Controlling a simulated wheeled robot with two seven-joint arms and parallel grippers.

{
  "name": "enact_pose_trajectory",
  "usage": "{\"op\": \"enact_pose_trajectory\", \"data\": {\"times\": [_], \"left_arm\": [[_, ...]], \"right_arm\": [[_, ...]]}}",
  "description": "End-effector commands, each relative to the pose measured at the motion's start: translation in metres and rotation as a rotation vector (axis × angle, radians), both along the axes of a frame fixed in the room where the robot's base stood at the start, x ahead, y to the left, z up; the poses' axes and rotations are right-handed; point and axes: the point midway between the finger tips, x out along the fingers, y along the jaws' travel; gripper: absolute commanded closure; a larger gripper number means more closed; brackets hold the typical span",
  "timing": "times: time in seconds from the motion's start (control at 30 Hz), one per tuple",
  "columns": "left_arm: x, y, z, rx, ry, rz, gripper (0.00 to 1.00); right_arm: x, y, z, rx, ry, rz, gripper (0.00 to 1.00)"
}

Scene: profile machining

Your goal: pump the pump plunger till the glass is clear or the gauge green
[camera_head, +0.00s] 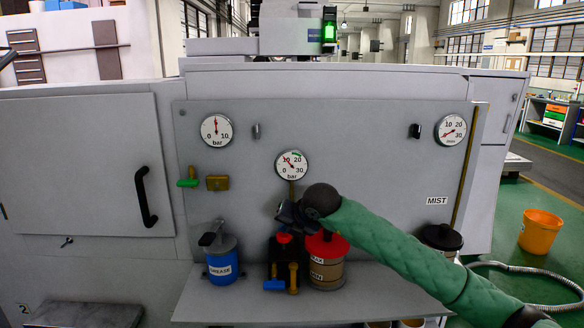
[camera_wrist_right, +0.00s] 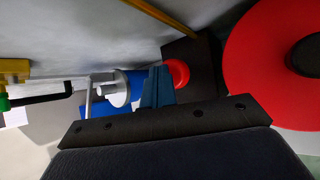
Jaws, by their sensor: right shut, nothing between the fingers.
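The pump plunger's red knob (camera_head: 284,238) sits low on the black pump block (camera_head: 273,256); in the right wrist view it is a red disc (camera_wrist_right: 180,74) just beyond my fingertips. My right gripper (camera_head: 286,213) is shut and empty, above the knob; its blue fingers show in the right wrist view (camera_wrist_right: 158,88). Whether they touch the knob I cannot tell. The gauge (camera_head: 291,165) above has a small green band at its top; its needle points up-left near 10, outside the green. The red-lidded pot (camera_head: 327,274), marked with MAX and MIN, is brownish. My left gripper is not in view.
A blue grease pot (camera_head: 222,262) stands left of the pump on the shelf (camera_head: 330,310). Other gauges (camera_head: 216,130) (camera_head: 451,130) are on the panel. A blue-handled brass valve (camera_head: 275,285) sits in front of the pump.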

Motion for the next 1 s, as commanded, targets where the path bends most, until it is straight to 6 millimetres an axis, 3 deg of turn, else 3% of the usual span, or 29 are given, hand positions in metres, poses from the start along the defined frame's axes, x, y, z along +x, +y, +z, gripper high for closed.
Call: {"op": "enact_pose_trajectory", "data": {"times": [1.0], "left_arm": [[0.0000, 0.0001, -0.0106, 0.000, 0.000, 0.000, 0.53]], "right_arm": [[-0.0005, 0.0004, -0.0101, -0.001, 0.002, 0.001, 1.00]]}}
